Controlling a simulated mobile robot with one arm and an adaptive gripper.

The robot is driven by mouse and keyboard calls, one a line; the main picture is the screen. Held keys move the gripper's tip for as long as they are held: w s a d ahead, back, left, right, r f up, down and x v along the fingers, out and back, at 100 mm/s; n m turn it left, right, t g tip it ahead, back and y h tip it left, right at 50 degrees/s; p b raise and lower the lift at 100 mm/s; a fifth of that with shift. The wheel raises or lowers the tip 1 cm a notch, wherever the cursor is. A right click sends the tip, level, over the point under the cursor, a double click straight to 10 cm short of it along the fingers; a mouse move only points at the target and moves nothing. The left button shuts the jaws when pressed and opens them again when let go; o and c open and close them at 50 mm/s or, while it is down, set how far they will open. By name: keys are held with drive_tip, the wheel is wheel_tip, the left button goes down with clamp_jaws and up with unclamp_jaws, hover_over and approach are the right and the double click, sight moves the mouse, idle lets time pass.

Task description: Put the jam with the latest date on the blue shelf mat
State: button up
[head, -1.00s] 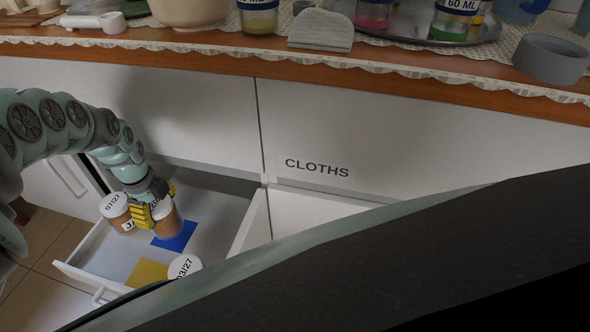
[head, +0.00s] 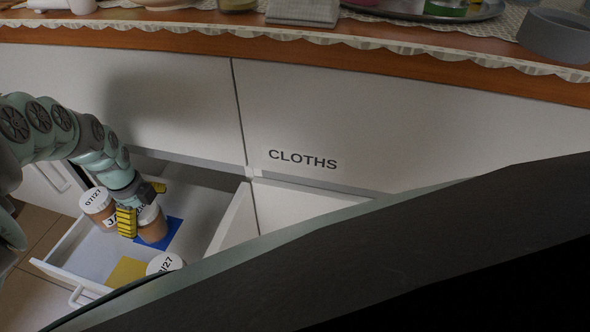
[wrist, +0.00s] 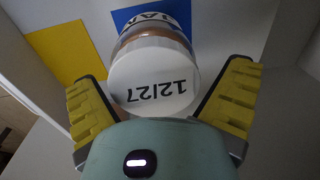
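A jam jar with a white lid marked 12/27 (wrist: 150,82) stands between the fingers of my gripper (wrist: 165,105) in the wrist view. My gripper is open, with gaps between the fingers and the lid. In the head view this jar (head: 153,228) overlaps the blue mat (head: 175,234); how much of its base rests on the mat is hidden. The blue mat (wrist: 125,15) shows behind the jar in the wrist view. A jar marked 07/27 (head: 96,202) stands to the left. Another jar (head: 165,263) stands at the front right, its lid partly cut off, ending in 27.
The jars and mats are in an open white drawer (head: 62,268). A yellow mat (head: 127,271) lies near its front. A cabinet front marked CLOTHS (head: 302,160) is to the right. A wooden counter (head: 300,48) with crockery runs above.

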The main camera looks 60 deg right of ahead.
drive_tip(key=shift+a, duration=0.15)
drive_tip(key=r+p, duration=0.5)
drive_tip(key=r, duration=0.2)
drive_tip(key=shift+a+r, duration=0.2)
drive_tip(key=shift+r, duration=0.25)
